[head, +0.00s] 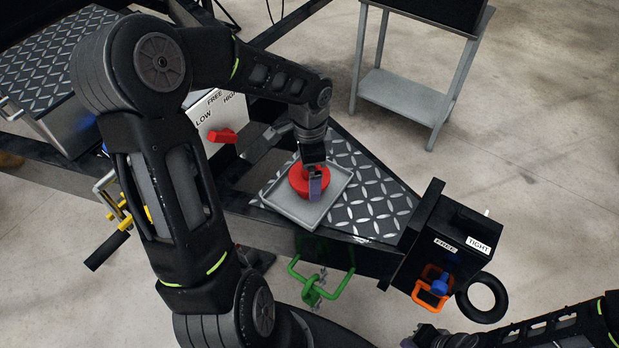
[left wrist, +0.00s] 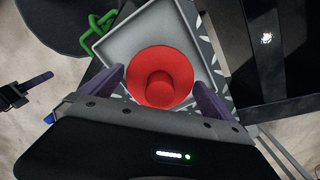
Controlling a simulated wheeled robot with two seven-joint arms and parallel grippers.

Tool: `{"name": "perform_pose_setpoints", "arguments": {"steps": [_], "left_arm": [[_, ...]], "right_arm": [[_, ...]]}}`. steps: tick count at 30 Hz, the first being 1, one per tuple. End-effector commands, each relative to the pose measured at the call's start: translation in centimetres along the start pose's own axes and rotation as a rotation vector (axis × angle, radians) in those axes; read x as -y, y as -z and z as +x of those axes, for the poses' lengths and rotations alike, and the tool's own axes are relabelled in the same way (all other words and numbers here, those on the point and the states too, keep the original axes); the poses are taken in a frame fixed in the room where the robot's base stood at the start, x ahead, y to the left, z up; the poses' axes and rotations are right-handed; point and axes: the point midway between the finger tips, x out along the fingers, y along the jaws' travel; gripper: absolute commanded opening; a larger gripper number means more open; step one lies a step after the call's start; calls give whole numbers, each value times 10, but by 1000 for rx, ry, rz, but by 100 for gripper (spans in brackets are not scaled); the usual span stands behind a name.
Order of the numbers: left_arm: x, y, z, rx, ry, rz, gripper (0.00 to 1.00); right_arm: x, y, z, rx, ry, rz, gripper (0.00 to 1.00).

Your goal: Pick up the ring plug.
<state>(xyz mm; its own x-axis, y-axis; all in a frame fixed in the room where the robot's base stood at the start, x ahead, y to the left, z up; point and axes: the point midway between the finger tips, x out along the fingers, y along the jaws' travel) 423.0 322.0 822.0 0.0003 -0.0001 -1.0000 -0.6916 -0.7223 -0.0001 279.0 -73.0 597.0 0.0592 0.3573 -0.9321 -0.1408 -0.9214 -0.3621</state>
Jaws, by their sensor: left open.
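The ring plug, a red disc with a round knob (head: 299,182), sits in a shallow grey square tray (head: 288,206). In the left wrist view the red plug (left wrist: 160,82) is in the middle, its knob facing the camera. My left gripper (head: 314,182) is above the plug in the head view, its near finger hiding part of it. In the left wrist view the open purple fingers of the left gripper (left wrist: 160,82) stand on either side of the plug, apart from the knob. My right gripper (head: 428,337) is at the bottom edge, small and partly cut off.
The tray is on a diamond-plate surface (head: 375,208). A panel with a red lever (head: 222,136) stands behind left. A green handle (head: 318,288) is below the tray. A black box (head: 440,235) with an orange shackle (head: 430,293) is at right. A grey stand (head: 405,95) is behind.

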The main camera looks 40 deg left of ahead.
Motion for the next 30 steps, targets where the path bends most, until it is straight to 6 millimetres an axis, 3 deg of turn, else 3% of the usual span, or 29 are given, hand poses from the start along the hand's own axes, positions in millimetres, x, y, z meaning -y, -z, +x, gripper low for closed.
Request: {"name": "perform_pose_setpoints", "arguments": {"steps": [5,27,30], "left_arm": [[0,0,0,0,0,0,93],[0,0,0,0,0,0,32],[0,0,-1,-1,1,0,31]], "right_arm": [[0,0,0,0,0,0,0],[0,0,0,0,0,0,0],[0,0,0,0,0,0,0]]}}
